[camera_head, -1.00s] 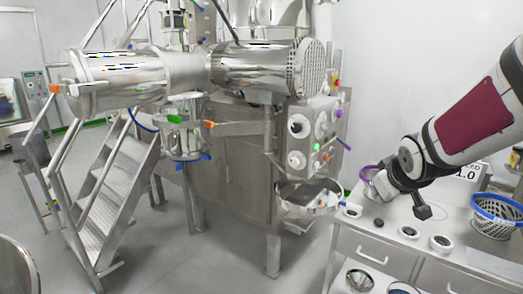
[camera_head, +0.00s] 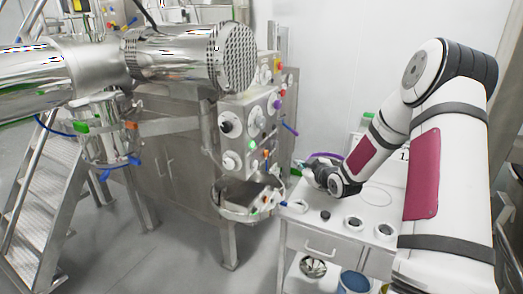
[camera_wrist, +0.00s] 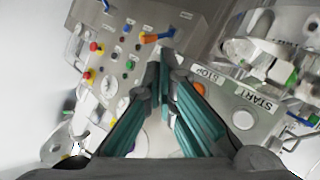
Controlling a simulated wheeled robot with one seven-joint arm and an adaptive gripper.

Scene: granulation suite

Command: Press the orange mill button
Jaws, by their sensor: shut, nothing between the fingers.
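An orange button (camera_wrist: 199,88) sits by the STOP label (camera_wrist: 205,70) in the wrist view, just right of my fingers and partly covered by them. In the head view my gripper (camera_head: 301,169) is small, just right of the panel. I see no clear contact.
A metal bowl (camera_head: 237,212) hangs below the panel. A white counter (camera_head: 382,208) with several round knobs or dishes stands to the right, close under my arm. Red and yellow buttons (camera_wrist: 97,47) and a blue-orange handle (camera_wrist: 158,37) are farther along the panel.

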